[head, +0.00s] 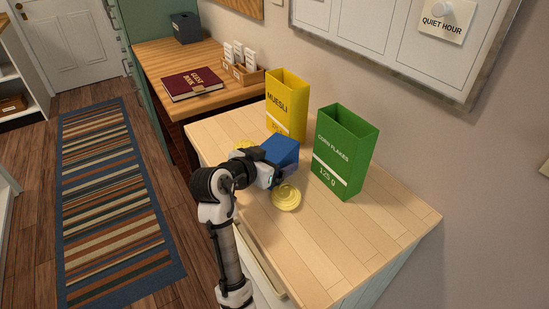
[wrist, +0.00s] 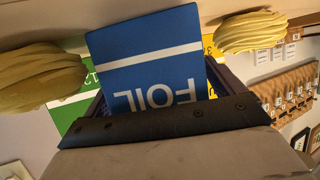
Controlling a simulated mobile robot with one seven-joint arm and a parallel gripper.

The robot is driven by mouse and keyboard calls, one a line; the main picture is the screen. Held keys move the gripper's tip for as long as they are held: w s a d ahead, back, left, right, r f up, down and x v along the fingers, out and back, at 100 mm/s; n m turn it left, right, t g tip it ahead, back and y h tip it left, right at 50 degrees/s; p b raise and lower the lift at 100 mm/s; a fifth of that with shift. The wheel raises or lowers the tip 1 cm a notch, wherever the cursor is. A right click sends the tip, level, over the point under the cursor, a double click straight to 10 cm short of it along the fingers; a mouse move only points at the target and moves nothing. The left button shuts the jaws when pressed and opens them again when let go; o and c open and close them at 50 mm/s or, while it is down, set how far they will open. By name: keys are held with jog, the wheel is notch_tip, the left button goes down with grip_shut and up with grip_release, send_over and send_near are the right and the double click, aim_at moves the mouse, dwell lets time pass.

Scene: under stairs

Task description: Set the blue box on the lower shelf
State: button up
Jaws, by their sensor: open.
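The blue box (head: 281,150), lettered FOIL, is on the pale wooden top (head: 390,235), right in front of my gripper (head: 279,171). In the wrist view the blue box (wrist: 150,62) fills the middle, its lettering upside down. My gripper is open, with dark finger parts showing at both sides of the box. Whether they touch it is hidden. A darker wooden top (head: 160,58) lies beyond the pale one and looks lower; I cannot tell for sure that it is the lower shelf.
Yellow coiled things (head: 286,197) flank my gripper closely. A yellow muesli box (head: 287,103) and a green corn flakes box (head: 343,150) stand behind the blue box. The darker top holds a guest book (head: 192,84), a card rack (head: 242,72) and a dark box (head: 186,27), with bare wood between.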

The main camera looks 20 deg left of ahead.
jog(key=c, duration=1.4)
jog(key=shift+o, duration=0.2)
jog(key=shift+r, duration=0.1)
